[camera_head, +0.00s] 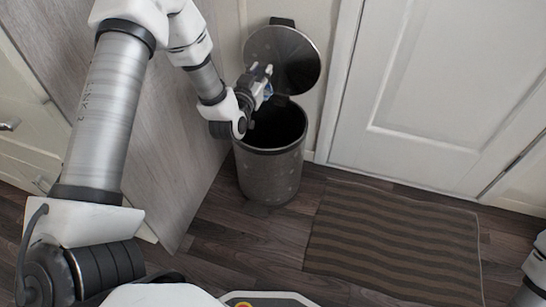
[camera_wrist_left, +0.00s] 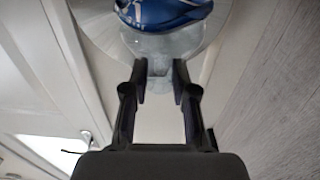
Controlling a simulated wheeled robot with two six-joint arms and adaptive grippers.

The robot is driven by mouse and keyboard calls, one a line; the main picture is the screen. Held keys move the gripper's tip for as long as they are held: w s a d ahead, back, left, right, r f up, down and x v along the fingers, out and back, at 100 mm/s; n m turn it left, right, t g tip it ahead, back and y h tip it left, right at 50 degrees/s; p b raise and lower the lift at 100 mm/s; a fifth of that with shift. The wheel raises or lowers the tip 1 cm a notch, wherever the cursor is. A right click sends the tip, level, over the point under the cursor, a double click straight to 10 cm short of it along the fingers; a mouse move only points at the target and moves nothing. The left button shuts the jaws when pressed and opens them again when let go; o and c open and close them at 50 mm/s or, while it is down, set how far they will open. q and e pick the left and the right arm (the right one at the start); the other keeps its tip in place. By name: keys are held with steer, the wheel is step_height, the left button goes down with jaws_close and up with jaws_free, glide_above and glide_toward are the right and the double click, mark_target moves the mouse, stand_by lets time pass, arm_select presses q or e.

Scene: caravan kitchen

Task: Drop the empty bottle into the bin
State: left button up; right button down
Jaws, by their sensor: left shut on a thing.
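The bin (camera_head: 268,175) is a dark grey metal cylinder on the floor with its round lid (camera_head: 283,58) raised against the wall behind. My left gripper (camera_head: 262,82) is over the bin's open mouth, in front of the lid. It is shut on the bottle (camera_head: 267,91), which shows only as a small blue and clear patch in the head view. In the left wrist view the clear bottle with a blue label (camera_wrist_left: 165,14) lies between the fingertips at the top. The inside of the bin is dark. My right gripper does not show.
A brown striped mat (camera_head: 395,240) lies on the dark wood floor to the right of the bin. A white door (camera_head: 440,90) stands behind the mat. A wooden panel (camera_head: 160,130) and pale drawers (camera_head: 25,125) are at the left.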

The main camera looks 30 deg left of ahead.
arm_select(q)
step_height(320, 180, down, 6)
steer(key=b, duration=0.4)
steer(key=shift+r+b, duration=0.25)
steer(key=shift+b, duration=0.05)
steer(key=shift+r, duration=0.1)
steer(key=o, duration=0.9)
steer(key=shift+c, duration=0.2)
steer(key=shift+s, duration=0.1)
steer(key=v, duration=1.2)
